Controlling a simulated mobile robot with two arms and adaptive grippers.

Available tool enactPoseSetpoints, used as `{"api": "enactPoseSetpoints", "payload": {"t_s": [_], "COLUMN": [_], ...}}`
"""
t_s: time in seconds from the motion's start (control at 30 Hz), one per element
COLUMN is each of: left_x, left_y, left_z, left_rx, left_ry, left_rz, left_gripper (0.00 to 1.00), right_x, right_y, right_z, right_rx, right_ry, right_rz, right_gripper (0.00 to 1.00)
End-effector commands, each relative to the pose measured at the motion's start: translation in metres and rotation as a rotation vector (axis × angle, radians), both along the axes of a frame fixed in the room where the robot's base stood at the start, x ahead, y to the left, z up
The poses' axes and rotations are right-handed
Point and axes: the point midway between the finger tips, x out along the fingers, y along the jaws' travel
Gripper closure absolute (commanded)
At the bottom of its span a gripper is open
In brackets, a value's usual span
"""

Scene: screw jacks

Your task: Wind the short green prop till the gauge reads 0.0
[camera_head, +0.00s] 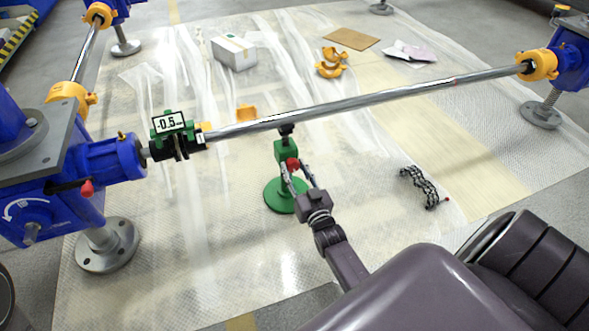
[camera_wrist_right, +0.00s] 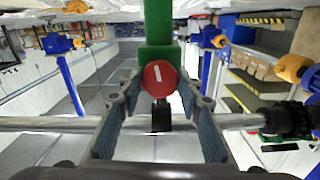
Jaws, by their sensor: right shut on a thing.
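The short green prop (camera_head: 285,152) stands on a round green base under the long steel shaft (camera_head: 370,100). Its dark top is at the shaft's underside; I cannot tell if they touch. The gauge (camera_head: 169,123) on the shaft's left end reads -0.5. My right gripper (camera_head: 294,172) is shut on the prop's red knob. In the right wrist view the red knob (camera_wrist_right: 159,78), with a white mark, sits between the fingers of my gripper (camera_wrist_right: 160,90), before the green column (camera_wrist_right: 159,30). My left gripper is not in view.
A blue machine (camera_head: 60,180) holds the shaft's left end, and a yellow clamp (camera_head: 537,65) holds the right. A white box (camera_head: 233,52), yellow parts (camera_head: 331,63) and a cardboard sheet (camera_head: 351,39) lie behind. A black coiled piece (camera_head: 420,187) lies right of the prop.

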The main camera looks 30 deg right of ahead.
Motion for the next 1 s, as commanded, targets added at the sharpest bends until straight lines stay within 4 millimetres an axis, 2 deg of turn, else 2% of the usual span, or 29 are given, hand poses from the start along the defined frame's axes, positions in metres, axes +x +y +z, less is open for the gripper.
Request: {"api": "enactPoseSetpoints", "payload": {"t_s": [0.1,0.23,0.43,0.47,0.6,0.87,1.0], "left_x": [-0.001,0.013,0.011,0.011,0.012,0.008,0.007], "left_y": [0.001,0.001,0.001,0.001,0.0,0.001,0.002], "left_z": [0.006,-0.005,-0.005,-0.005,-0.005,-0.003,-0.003], "left_rx": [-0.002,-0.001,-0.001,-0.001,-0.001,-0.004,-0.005], "left_ry": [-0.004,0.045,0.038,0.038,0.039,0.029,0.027], "left_rz": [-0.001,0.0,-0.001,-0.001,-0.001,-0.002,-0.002], "left_gripper": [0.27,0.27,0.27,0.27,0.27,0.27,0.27], "right_x": [0.0,-0.001,-0.001,-0.001,-0.001,0.0,0.0], "right_y": [0.0,0.0,0.0,0.0,0.0,0.0,0.0], "right_z": [0.002,0.0,-0.001,-0.001,-0.001,0.0,0.006], "right_rx": [0.042,0.101,0.103,0.102,0.101,0.1,0.099], "right_ry": [-0.009,-0.021,-0.023,-0.024,-0.023,-0.024,-0.027], "right_rz": [0.001,0.0,0.0,0.0,0.0,0.0,0.0], "right_gripper": [0.92,0.92,0.92,0.66,0.51,0.5,0.5]}}
